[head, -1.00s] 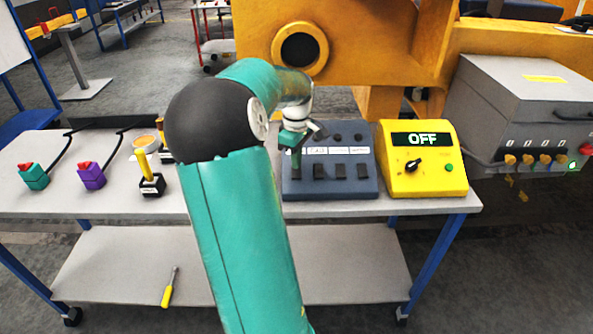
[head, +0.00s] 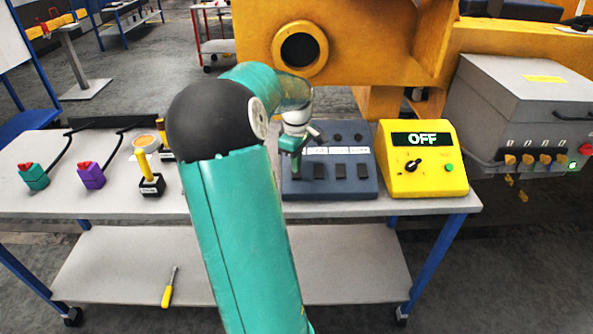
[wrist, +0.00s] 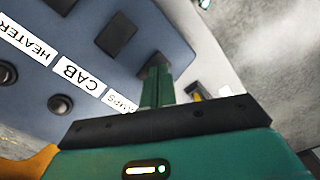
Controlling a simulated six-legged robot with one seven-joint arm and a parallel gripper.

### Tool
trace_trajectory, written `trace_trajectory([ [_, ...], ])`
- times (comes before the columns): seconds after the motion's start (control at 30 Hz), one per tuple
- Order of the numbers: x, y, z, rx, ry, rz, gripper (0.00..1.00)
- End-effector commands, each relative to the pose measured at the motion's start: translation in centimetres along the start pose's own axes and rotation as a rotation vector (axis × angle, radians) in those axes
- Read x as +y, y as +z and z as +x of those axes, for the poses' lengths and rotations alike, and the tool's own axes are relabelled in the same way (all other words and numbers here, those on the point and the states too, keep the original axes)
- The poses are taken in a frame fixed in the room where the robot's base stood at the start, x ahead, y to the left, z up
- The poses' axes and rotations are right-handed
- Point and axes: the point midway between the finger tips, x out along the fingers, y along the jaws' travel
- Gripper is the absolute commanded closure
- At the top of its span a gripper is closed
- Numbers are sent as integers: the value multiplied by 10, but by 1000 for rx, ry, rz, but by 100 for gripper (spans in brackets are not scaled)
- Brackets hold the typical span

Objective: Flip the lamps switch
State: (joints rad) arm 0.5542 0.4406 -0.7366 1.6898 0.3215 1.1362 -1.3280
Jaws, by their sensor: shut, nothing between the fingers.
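The blue-grey switch panel (head: 330,188) stands on the table, with black rocker switches below white labels. In the wrist view the labels HEATER (wrist: 24,40) and CAB (wrist: 78,74) are readable, and a third label (wrist: 119,102), partly covered by my gripper, shows the end of LAMPS. The lamps rocker (wrist: 154,60) is mostly hidden behind my fingers; its position cannot be told. My gripper (head: 295,172) is shut and empty, pointing down over the panel's left end. In the wrist view its fingertips (wrist: 157,71) are at the lamps rocker; contact is unclear.
A yellow box (head: 425,180) reading OFF stands right of the panel. A yellow-handled lever (head: 146,172), a purple device (head: 92,177) and a teal device (head: 34,178) are on the left. A grey cabinet (head: 520,100) is at the right. A screwdriver (head: 169,288) lies on the lower shelf.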

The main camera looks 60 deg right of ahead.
Motion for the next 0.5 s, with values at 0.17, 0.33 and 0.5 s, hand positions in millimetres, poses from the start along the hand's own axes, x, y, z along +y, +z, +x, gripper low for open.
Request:
trace_trajectory([
  [0.17, 0, 0, 3, 0, 0, 0, 100],
  [0.33, 0, 0, 5, 0, 0, 0, 100],
  [0.5, 0, 0, 7, 0, 0, 0, 100],
])
